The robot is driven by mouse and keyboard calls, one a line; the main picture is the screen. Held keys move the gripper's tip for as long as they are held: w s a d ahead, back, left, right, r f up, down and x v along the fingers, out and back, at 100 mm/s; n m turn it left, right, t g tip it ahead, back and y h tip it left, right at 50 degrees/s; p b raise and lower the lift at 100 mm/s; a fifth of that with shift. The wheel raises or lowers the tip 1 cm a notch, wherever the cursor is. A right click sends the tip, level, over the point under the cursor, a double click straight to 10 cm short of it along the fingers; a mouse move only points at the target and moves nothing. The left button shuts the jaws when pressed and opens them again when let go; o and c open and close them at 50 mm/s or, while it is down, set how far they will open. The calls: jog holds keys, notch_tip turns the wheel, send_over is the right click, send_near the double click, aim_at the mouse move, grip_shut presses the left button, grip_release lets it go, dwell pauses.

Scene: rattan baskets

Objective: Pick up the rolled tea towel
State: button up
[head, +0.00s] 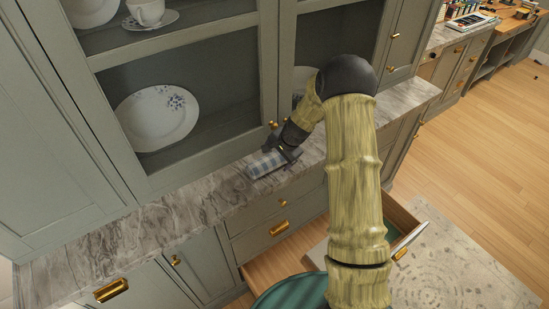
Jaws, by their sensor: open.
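The rolled tea towel (264,164) is blue and white checked. It lies on the marble counter (160,237) in front of the glass-fronted cabinet in the head view. My gripper (279,153) is at the towel's right end, dark and small in this view. Its jaws are open, and part of the towel's right end is hidden by them. I cannot tell whether the fingers touch the towel.
The cabinet's glass doors rise just behind the towel, with a patterned plate (158,117) inside. Below the counter, a drawer (270,262) stands open. The counter left of the towel is clear.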

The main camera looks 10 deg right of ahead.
aim_at(277, 157)
jog(key=shift+x, duration=0.75)
jog(key=c, duration=1.1)
jog(key=shift+r, duration=0.1)
notch_tip(277, 157, up, 10)
jog(key=shift+f+b, duration=0.1)
jog(key=shift+b, duration=0.8)
